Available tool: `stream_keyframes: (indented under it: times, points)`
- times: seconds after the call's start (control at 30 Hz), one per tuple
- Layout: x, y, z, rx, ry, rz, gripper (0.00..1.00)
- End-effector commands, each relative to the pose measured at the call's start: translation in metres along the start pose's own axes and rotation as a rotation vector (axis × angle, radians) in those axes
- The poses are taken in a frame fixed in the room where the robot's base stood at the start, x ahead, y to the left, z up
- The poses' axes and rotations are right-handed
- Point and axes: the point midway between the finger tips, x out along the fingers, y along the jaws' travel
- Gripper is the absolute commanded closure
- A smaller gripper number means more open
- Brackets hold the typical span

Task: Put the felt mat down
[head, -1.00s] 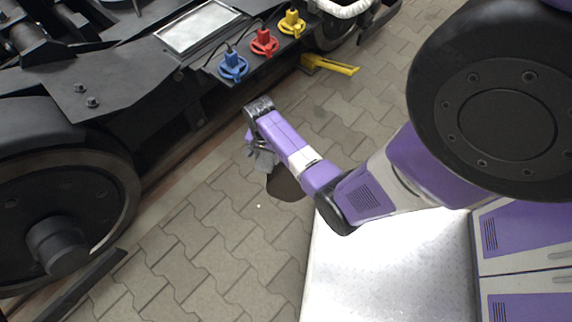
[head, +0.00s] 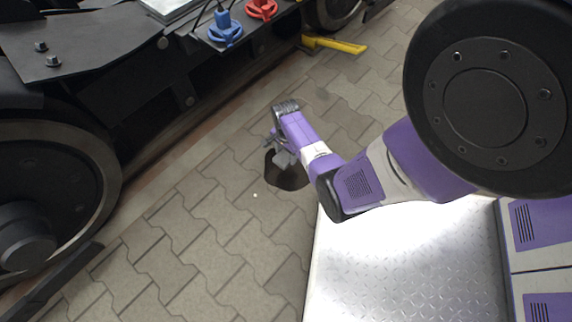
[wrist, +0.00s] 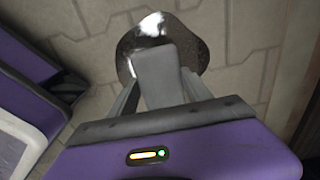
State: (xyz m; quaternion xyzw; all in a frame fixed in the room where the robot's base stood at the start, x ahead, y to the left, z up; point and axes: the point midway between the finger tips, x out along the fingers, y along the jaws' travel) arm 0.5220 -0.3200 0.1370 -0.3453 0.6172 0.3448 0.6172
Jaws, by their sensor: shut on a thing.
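The felt mat (head: 287,179) is a dark, rounded sheet at my gripper (head: 281,154), over the paved floor in the head view. In the wrist view the mat (wrist: 194,48) shows beyond the fingertips, dark with a bright white patch on its upper part. My gripper (wrist: 160,62) is shut on the mat and points down toward the paving. The grey finger in front hides the mat's near part and the grip itself. I cannot tell whether the mat touches the floor.
A dark bogie with a large wheel (head: 45,185) stands on the left. Blue (head: 225,30) and red (head: 262,8) plugs sit on its ledge. A yellow tool (head: 335,44) lies by the bogie's edge. The paving (head: 200,220) below and left of my gripper is clear.

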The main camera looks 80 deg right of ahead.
Motion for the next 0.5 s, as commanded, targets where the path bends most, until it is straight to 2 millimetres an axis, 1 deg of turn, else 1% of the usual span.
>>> stream_keyframes:
  times: [0.03, 0.13, 0.23, 0.43, 0.5]
  points:
    - [0.020, 0.000, 0.000, 0.000, -0.001, 0.002, 0.82]
    - [0.039, 0.000, 0.000, 0.000, -0.001, 0.002, 0.82]
    - [0.050, 0.000, 0.000, 0.000, 0.000, 0.000, 0.82]
    - [0.059, 0.000, 0.000, -0.001, 0.000, 0.000, 0.82]
    - [0.066, 0.000, 0.000, -0.001, 0.000, 0.001, 0.82]
